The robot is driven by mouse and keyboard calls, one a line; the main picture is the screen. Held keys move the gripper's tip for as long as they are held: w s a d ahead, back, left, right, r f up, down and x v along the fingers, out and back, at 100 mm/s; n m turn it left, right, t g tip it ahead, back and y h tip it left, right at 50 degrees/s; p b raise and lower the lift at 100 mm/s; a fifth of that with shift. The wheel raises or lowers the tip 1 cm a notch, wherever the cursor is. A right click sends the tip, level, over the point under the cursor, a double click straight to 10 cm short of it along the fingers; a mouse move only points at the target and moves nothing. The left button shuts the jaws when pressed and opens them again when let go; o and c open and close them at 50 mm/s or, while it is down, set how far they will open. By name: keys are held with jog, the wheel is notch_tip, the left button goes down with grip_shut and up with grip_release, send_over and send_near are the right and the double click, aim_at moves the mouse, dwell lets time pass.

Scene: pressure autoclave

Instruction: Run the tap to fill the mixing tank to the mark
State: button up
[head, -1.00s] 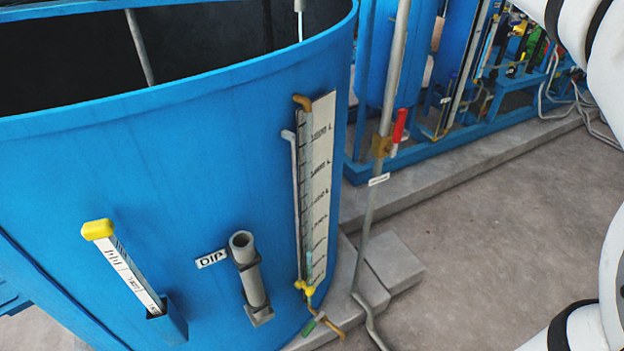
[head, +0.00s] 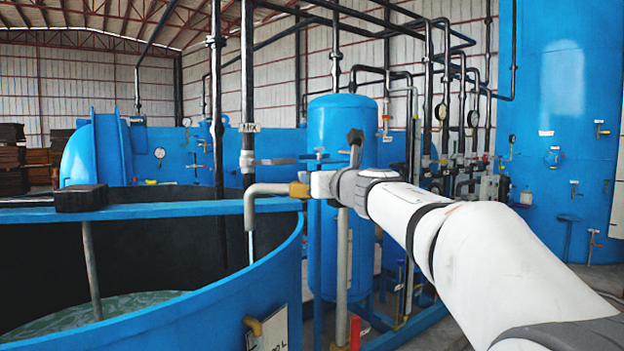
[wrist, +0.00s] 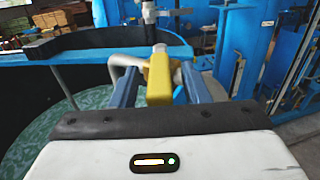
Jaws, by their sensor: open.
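The mixing tank (head: 235,290) is a large blue open vessel at the left of the head view. Greenish liquid (head: 100,308) lies low inside it and also shows in the wrist view (wrist: 32,140). A grey spout (head: 250,205) bends down over the tank rim from a yellow tap body (head: 299,190). In the wrist view the yellow tap part (wrist: 159,78) sits between the blue fingers of my gripper (wrist: 158,70). The jaws are open around it; contact cannot be told. Only the top of the level gauge board (head: 268,330) shows, so the level against its mark is hidden.
A blue beam (head: 150,211) with a black block (head: 81,198) crosses the tank top. Vertical pipes and a blue cylinder (head: 342,125) stand close behind the tap. A red valve handle (head: 355,332) is below my arm. Bare floor lies at the lower right.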

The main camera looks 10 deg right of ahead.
jog(key=shift+w, duration=0.2)
grip_shut()
dwell(0.4)
